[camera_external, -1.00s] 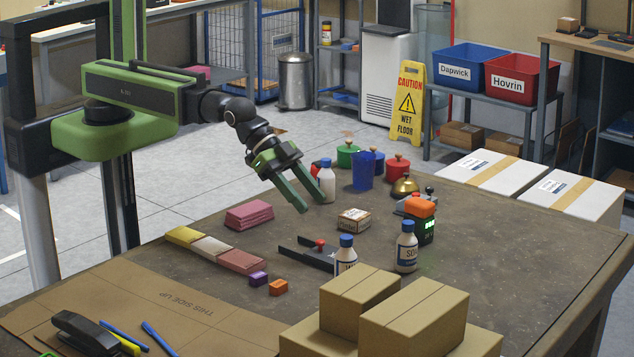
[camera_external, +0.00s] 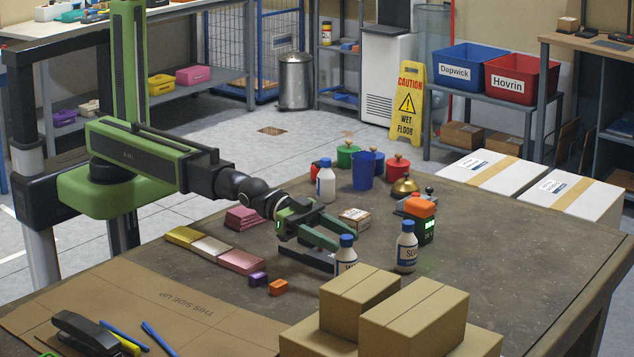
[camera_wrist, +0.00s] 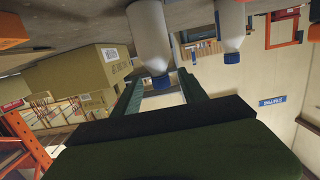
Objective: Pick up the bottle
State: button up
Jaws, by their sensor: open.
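Three white bottles with blue caps stand on the table in the external view. The first bottle (camera_external: 346,262) is at the front, its lower part hidden by the cardboard boxes. The second bottle (camera_external: 406,250) stands to its right, and the third bottle (camera_external: 326,184) stands farther back. My gripper (camera_external: 333,254) is open, low over the table, with its fingers pointing right toward the front bottle. In the wrist view a white bottle (camera_wrist: 150,40) shows upside down between the finger ends, and another bottle (camera_wrist: 231,28) is to the right. Contact cannot be told.
Cardboard boxes (camera_external: 413,312) stand in front of the front bottle. A small carton (camera_external: 354,218), an orange-topped device (camera_external: 421,220) and a blue cup (camera_external: 363,172) are behind. Small purple and orange blocks (camera_external: 278,288) lie front left. The table's right side is clear.

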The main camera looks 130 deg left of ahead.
aim_at(350, 245)
jog(key=w, duration=0.3)
jog(key=w+f, duration=0.1)
jog(key=w, duration=0.1)
jog(key=shift+w+b, duration=0.35)
jog(key=shift+b, duration=0.05)
jog(key=shift+s+r, duration=0.1)
jog(key=shift+c, duration=0.4)
grip_shut()
